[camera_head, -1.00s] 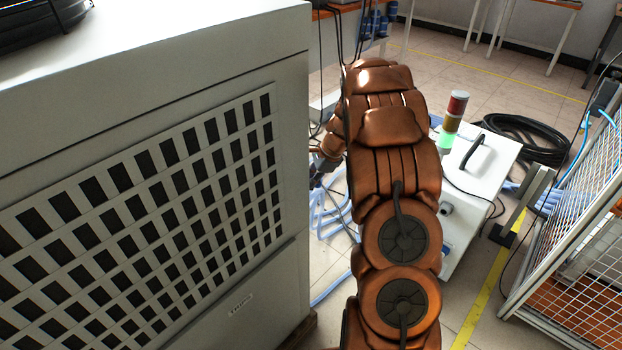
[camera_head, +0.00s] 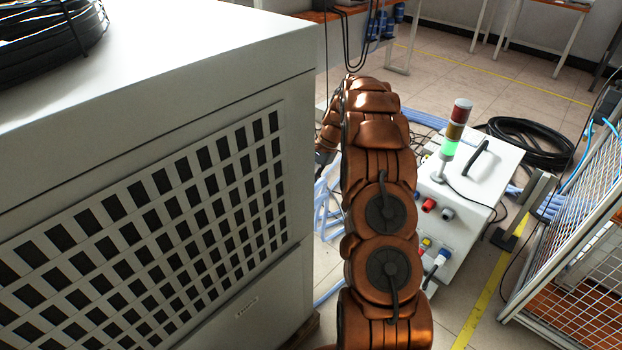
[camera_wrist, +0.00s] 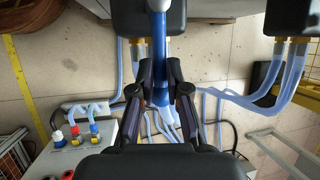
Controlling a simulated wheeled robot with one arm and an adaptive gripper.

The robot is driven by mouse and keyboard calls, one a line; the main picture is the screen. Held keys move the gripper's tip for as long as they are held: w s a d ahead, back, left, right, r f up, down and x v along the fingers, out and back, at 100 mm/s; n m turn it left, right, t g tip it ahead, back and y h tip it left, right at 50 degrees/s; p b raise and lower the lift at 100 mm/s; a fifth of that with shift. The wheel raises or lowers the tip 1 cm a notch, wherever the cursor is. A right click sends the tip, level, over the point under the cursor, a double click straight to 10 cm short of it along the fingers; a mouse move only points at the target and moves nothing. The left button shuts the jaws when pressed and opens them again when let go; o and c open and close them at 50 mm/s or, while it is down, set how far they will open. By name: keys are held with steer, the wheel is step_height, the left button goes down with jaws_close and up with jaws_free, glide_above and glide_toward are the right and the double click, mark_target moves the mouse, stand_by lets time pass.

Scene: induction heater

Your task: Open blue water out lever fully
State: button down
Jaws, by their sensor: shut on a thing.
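In the wrist view, the blue lever (camera_wrist: 159,55) runs down from the top centre between the fingers of my gripper (camera_wrist: 160,90). My gripper is shut on the blue lever. A dark block stands behind the lever's upper end, and the joint where the lever turns is not clear. In the head view my own arm and the large grey cabinet (camera_head: 150,75) hide the lever and the fingertips.
A white box (camera_head: 470,190) with a lit green signal tower (camera_head: 455,130) stands right of my arm. Pale blue hoses (camera_wrist: 235,98) hang near the gripper. A wire mesh cage (camera_head: 580,220) is at the right. Coiled black cable (camera_head: 530,140) lies on the floor.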

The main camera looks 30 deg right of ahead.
steer(key=shift+w, duration=0.1)
stand_by(0.3)
steer(key=c, duration=1.2)
jaws_free()
steer(key=shift+o, duration=0.2)
steer(key=shift+r, duration=0.1)
steer(key=v, duration=1.1)
steer(key=shift+d+r, duration=0.2)
steer(key=shift+r, duration=0.15)
